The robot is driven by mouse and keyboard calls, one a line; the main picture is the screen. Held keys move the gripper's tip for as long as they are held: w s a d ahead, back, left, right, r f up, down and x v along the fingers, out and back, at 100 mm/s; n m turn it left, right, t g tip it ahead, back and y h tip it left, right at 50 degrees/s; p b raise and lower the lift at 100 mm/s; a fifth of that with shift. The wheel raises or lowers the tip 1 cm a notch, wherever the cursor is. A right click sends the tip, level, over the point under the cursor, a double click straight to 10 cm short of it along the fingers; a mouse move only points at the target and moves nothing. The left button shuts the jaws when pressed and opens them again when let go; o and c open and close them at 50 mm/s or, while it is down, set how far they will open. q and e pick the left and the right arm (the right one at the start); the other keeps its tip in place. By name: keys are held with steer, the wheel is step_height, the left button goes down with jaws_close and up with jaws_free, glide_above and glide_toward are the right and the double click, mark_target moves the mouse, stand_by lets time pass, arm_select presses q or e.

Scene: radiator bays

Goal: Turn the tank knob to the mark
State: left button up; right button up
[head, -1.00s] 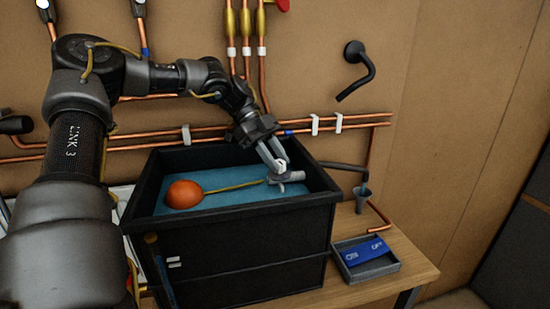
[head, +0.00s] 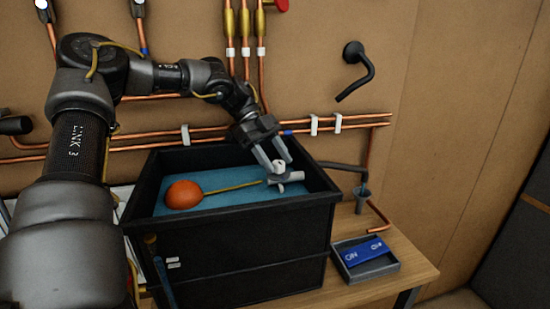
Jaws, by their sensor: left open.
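A black open tank (head: 230,222) stands on a wooden bench, with blue water (head: 225,200) inside. An orange float ball (head: 184,194) sits at the left in it, on a thin yellow rod (head: 232,187) that runs right to a grey valve (head: 288,177) near the tank's right wall. The valve has a small pale knob on top; I cannot make out a mark. My left gripper (head: 274,164) is open, its fingers pointing down just above and at the valve's knob. Whether the fingers touch it I cannot tell. My right gripper does not show.
A grey tray (head: 368,270) with a blue card lies on the bench right of the tank. Copper pipes (head: 220,135) run along the wall behind. A black wall spout (head: 357,70) juts out at upper right.

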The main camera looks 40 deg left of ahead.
arm_select(q)
step_height(320, 180, up, 3)
steer(key=shift+f+b, duration=0.1)
steer(key=shift+b, duration=0.8)
steer(key=s+d+r+b, duration=0.8)
steer(key=s+r, duration=0.2)
steer(key=s, duration=0.1)
steer(key=shift+d, duration=0.35)
steer(key=shift+r, duration=0.15)
